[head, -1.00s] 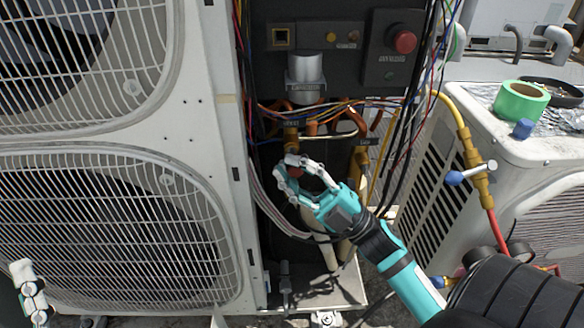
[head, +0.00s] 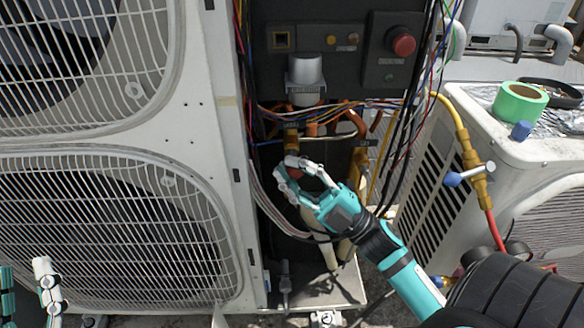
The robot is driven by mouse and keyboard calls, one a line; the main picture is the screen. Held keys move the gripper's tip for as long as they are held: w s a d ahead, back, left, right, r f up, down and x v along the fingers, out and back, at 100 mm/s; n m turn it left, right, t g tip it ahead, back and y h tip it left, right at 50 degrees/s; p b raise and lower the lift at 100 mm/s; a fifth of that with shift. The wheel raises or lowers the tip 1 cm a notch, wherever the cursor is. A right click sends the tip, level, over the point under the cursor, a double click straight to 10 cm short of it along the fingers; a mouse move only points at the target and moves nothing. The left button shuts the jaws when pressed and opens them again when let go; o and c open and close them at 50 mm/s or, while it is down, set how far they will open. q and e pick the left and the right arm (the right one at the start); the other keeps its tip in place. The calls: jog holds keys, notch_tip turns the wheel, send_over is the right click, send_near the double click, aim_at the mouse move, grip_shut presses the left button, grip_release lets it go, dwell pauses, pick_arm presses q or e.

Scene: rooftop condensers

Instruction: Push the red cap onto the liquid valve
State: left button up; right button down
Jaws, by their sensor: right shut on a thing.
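The red cap (head: 295,174) is small and partly hidden between the fingers of my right gripper (head: 293,172), which is shut on it. My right arm reaches in from the lower right. The cap is just below the brass liquid valve (head: 291,142) inside the open condenser. Whether the cap touches the valve's end or is over it cannot be told, because the fingers cover that spot. My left gripper (head: 27,285) is at the bottom left corner, partly cut off, with its fingers apart and nothing seen between them.
Another brass valve (head: 360,158) stands right of the liquid valve. Loose wires and copper pipes surround both. The large condenser's grilles (head: 110,230) fill the left. A second unit (head: 480,150) at right carries green tape (head: 520,102) and a blue cap (head: 521,130). A yellow-red hose hangs there.

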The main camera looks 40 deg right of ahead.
pick_arm(q)
jog(key=shift+w+f+g+p, duration=0.35)
jog(key=shift+w+f+g, duration=0.5)
jog(key=shift+f+g, duration=0.2)
jog(key=shift+w+f+g+y, duration=0.3)
jog(key=shift+f+g, duration=0.05)
jog(key=shift+f, duration=0.3)
pick_arm(e)
jog(key=shift+a+r, duration=0.1)
jog(key=shift+r, duration=0.05)
pick_arm(q)
jog(key=shift+w+f+g+y+p, duration=0.2)
jog(key=shift+f+g+y+p, duration=0.1)
jog(key=shift+f, duration=0.3)
pick_arm(e)
jog(key=shift+r, duration=0.1)
pick_arm(q)
jog(key=shift+f, duration=0.25)
pick_arm(e)
jog(key=shift+w+a, duration=0.1)
pick_arm(q)
jog(key=shift+w+f+g, duration=0.15)
jog(key=shift+f+g, duration=0.05)
jog(key=shift+g, duration=0.2)
dwell(0.4)
